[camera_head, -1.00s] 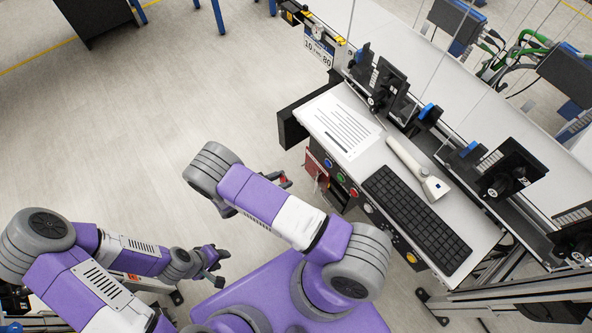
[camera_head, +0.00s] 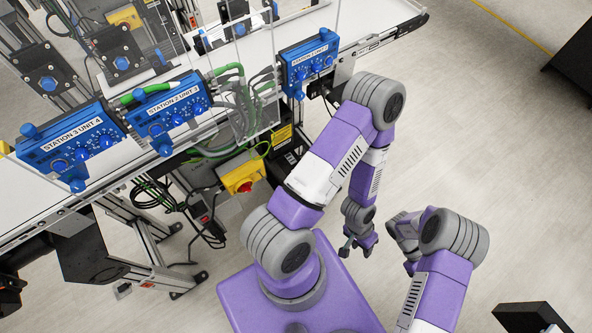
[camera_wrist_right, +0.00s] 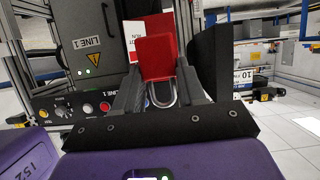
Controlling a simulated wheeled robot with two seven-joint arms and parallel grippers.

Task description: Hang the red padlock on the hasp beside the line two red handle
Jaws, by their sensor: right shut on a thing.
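The red padlock (camera_wrist_right: 158,58) is between the fingers of my right gripper (camera_wrist_right: 160,78) in the right wrist view. Its metal shackle (camera_wrist_right: 162,96) shows below the red body. In the head view, the right gripper and padlock cannot be made out behind the right arm. My left gripper (camera_head: 358,245) hangs below its forearm, empty, with its fingers apart. A yellow box (camera_head: 241,178) with a red handle (camera_head: 245,187) is under the conveyor, left of my left arm. I cannot make out a hasp beside it, nor a line number on it.
Blue station units (camera_head: 70,142) line the conveyor (camera_head: 35,202) at the left. Cables (camera_head: 205,222) hang below it near metal legs. The floor (camera_head: 480,120) at the right is mostly clear. The right wrist view shows a panel marked LINE 1 (camera_wrist_right: 88,44) and buttons (camera_wrist_right: 88,109).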

